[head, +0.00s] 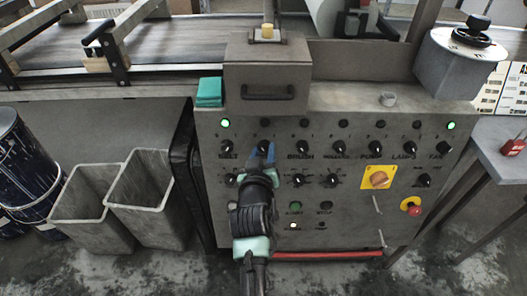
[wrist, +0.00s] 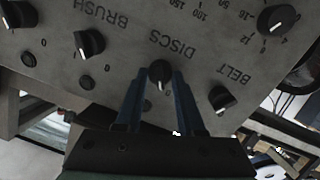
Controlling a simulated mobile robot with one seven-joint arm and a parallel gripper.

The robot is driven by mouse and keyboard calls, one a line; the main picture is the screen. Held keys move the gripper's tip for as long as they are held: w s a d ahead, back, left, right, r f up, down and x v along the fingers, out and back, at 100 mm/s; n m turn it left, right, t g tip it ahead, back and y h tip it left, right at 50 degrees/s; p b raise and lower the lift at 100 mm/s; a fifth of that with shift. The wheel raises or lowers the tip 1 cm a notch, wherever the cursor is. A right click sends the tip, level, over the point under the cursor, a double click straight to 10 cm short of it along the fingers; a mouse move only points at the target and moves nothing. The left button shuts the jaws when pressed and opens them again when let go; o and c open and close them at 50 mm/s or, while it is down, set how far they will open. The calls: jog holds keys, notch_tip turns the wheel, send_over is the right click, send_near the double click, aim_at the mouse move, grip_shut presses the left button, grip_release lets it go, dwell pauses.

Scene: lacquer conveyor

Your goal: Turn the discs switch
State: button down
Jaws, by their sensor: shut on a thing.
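The discs switch (wrist: 160,72) is a black round knob on the grey control panel, beside the upside-down DISCS label in the wrist view. Its pale pointer mark faces the bottom of that view. My gripper (wrist: 159,76) has its two blue fingers on either side of the knob and is shut on it. In the head view my gripper (head: 262,156) reaches the upper knob row between BELT and BRUSH, and its fingers and wrist cover the DISCS label and part of the panel below.
Close neighbours are the belt knob (wrist: 222,98) and brush knob (wrist: 90,43). A yellow switch plate (head: 378,177) and a red emergency button (head: 412,209) are at the panel's right. Green lamps (head: 225,123) glow. Grey bins (head: 80,211) stand left.

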jog(key=c, duration=0.5)
grip_release()
jog(key=shift+s, duration=0.1)
jog(key=p+v, duration=0.2)
jog(key=v, duration=1.1)
